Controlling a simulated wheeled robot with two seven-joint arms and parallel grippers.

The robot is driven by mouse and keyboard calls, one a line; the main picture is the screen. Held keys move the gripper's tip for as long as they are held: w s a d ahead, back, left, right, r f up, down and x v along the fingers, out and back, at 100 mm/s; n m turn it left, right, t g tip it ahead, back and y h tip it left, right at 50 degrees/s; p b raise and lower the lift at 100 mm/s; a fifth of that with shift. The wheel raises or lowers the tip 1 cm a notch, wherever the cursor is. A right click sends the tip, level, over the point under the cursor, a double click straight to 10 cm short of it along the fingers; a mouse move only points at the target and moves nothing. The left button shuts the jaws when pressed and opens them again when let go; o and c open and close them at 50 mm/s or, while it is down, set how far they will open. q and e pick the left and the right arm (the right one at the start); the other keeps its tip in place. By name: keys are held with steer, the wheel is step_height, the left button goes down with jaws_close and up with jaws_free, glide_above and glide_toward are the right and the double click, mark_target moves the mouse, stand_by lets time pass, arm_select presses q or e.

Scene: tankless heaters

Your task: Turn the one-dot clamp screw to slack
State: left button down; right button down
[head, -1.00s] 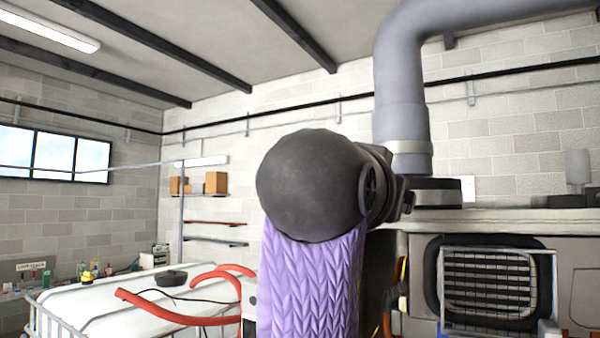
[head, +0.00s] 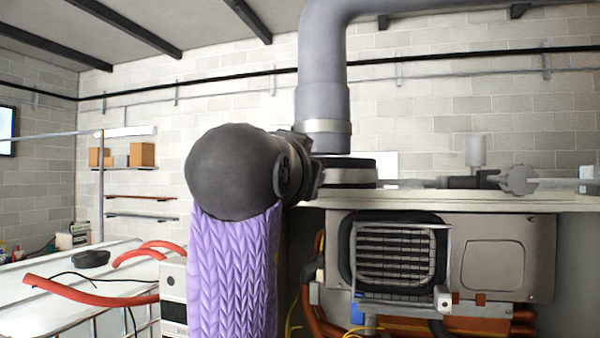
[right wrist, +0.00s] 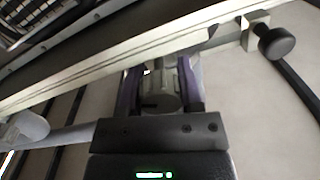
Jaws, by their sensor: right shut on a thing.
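My right gripper (right wrist: 160,82) shows in the right wrist view, its two purple-sided fingers shut on a grey rounded part (right wrist: 160,92). The part sits between the fingers, near a long pale edge. I cannot make out any dots on it, so I cannot tell if it is the one-dot clamp screw. A dark round knob (right wrist: 276,42) on a pale bracket stands apart from the gripper at the upper right. Neither gripper shows in the head view, where one of my arm links covers part of the middle. My left gripper is out of view.
An open heater cabinet (head: 495,262) with a black-framed grille (head: 397,257) stands at the right. A grey flue pipe (head: 324,100) rises above it. Grey fittings (head: 518,180) lie along its top. Red hoses (head: 90,292) curve over a white surface at left.

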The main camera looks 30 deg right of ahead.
steer(key=shift+n+b, duration=0.7)
steer(key=shift+n, duration=2.7)
steer(key=shift+c, duration=1.4)
jaws_free()
steer(key=shift+s, duration=0.1)
